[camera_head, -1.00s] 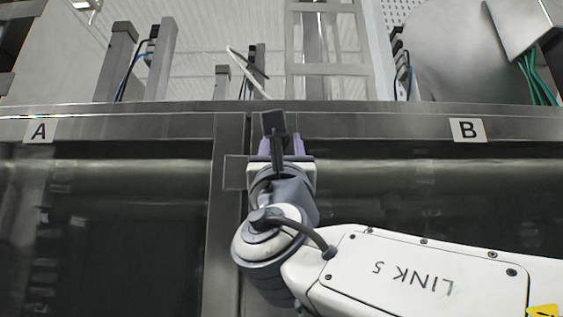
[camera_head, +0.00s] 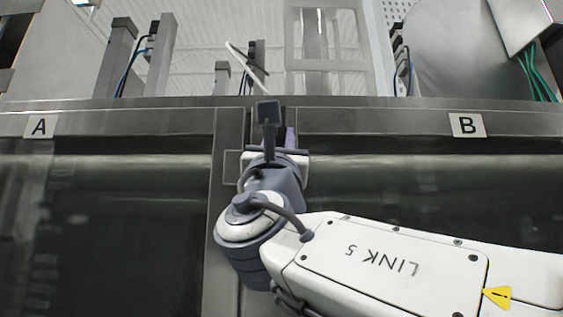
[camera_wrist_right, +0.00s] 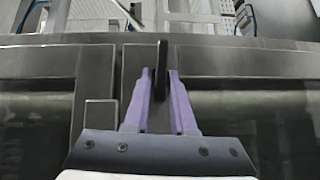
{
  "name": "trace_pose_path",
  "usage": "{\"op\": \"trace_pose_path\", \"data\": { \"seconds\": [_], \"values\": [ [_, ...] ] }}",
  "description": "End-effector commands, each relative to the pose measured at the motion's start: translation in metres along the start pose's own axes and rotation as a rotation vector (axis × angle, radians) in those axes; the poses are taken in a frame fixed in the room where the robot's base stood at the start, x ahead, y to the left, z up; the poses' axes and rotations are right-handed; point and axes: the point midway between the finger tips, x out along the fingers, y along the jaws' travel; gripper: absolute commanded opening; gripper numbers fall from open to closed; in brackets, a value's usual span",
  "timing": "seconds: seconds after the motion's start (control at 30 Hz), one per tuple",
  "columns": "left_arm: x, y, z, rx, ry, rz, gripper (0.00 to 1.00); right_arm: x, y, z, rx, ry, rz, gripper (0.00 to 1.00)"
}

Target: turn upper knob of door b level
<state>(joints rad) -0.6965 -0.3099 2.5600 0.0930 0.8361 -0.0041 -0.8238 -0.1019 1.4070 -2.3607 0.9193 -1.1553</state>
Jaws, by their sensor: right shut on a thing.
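Door B (camera_head: 420,185) is the dark panel on the right, under a white label "B" (camera_head: 467,125). My right gripper (camera_wrist_right: 160,74) is at the post left of door B, just below the top rail. In the right wrist view its purple fingers are shut on a narrow black knob (camera_wrist_right: 162,58), which looks upright there. In the head view the purple fingers (camera_head: 290,137) show only partly, and my wrist hides the knob. My left gripper is in neither view.
Door A, with its label "A" (camera_head: 39,126), is on the left. A steel rail (camera_head: 370,118) runs across above both doors. Grey posts with cables (camera_head: 157,57) stand behind it. A small rectangular plate (camera_head: 231,167) sits on the post beside my wrist.

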Motion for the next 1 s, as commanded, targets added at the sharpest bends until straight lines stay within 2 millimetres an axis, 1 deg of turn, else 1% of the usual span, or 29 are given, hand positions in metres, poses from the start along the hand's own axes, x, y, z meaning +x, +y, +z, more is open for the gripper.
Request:
{"op": "trace_pose_path", "data": {
  "seconds": [0.03,0.1,0.27,0.6,1.0],
  "values": [
    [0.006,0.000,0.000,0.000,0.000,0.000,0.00,-0.003,0.002,-0.003,0.024,0.000,-0.019,0.00],
    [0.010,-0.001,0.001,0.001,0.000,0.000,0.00,-0.002,0.003,-0.003,0.057,0.000,-0.052,0.00],
    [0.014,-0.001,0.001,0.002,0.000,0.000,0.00,-0.001,0.006,-0.002,0.144,0.001,-0.139,0.00],
    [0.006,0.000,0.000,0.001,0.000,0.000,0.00,0.002,0.009,0.001,0.302,0.002,-0.301,0.00],
    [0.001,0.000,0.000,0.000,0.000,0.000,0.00,0.002,0.010,0.001,0.377,0.002,-0.376,0.00]
  ]
}}
